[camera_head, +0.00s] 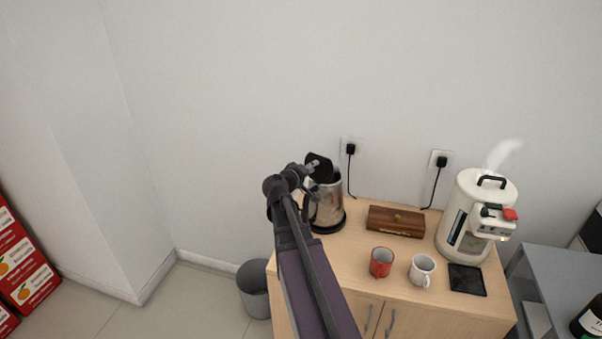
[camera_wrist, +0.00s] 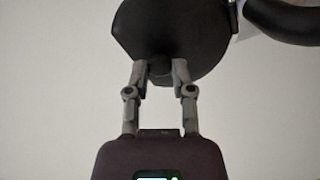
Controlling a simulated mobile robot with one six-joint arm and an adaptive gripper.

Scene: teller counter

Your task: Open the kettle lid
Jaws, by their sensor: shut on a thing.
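The kettle (camera_head: 328,206) is a steel jug with a black base and black handle, standing at the left end of the wooden cabinet top. Its black lid (camera_head: 321,159) stands tilted up at the kettle's top. My gripper (camera_head: 311,173) is at the lid, on the kettle's upper left. In the wrist view, the round black lid (camera_wrist: 168,32) fills the top middle, and my gripper (camera_wrist: 160,70) is shut on the small knob of the lid. The black handle (camera_wrist: 285,20) shows at the upper right. My arm hides part of the kettle's left side.
A wooden box (camera_head: 396,221), a red mug (camera_head: 382,262), a white mug (camera_head: 422,270) and a steaming white water boiler (camera_head: 477,216) stand right of the kettle on the cabinet top (camera_head: 350,246). The wall with sockets (camera_head: 352,149) is close behind. A grey bin (camera_head: 254,290) stands left.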

